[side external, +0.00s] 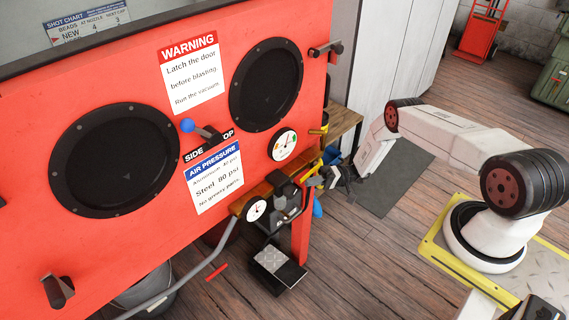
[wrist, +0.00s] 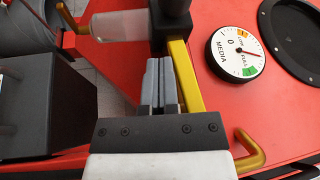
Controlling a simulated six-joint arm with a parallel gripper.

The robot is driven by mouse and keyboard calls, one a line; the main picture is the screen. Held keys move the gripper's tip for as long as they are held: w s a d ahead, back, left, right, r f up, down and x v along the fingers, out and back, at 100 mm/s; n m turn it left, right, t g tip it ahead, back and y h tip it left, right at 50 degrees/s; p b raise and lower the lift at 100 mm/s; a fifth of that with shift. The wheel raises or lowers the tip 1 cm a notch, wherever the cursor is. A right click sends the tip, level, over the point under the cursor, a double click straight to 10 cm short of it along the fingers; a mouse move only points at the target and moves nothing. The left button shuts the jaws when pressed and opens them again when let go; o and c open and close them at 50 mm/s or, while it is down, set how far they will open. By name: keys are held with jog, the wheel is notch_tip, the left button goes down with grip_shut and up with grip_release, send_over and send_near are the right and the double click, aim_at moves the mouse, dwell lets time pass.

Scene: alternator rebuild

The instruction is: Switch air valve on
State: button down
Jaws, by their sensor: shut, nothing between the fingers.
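My gripper (side external: 322,178) is at the right end of the regulator assembly under the red cabinet. In the wrist view its two grey fingers (wrist: 162,88) are together, with nothing seen between them. A flat yellow bar (wrist: 186,78), which looks like the air valve's lever, runs just right of the fingers from a dark round part (wrist: 174,8). The fingers look beside the bar; I cannot tell whether they touch it. The valve body is mostly hidden behind my gripper. In the side view the regulator (side external: 284,190) and a round pressure gauge (side external: 256,210) sit left of my gripper.
The red cabinet front (side external: 120,235) stands close behind the work, with a media gauge (side external: 284,144) above. A bent yellow hook (wrist: 251,152) and a clear cylinder (wrist: 118,27) are near the fingers. A foot pedal (side external: 277,268) is on the floor.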

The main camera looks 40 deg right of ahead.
jog(key=v, duration=0.6)
jog(key=shift+s+d, duration=0.2)
jog(key=shift+d, duration=0.15)
jog(key=s+a+r+m+g+h, duration=0.1)
jog(key=a+r+g+h, duration=0.4)
jog(key=r, duration=0.3)
jog(key=s+a+r+g+h, duration=0.2)
jog(key=a+r+g+h, duration=0.15)
jog(key=r+h, duration=0.45)
jog(key=s+a+r+n+t+h, duration=0.3)
jog(key=s+a+r+h, duration=0.2)
jog(key=s+r, duration=0.4)
jog(key=shift+s+r+n+t, duration=0.25)
jog(key=shift+r+n+t, duration=0.15)
jog(key=shift+r, duration=0.55)
jog(key=shift+a, duration=0.15)
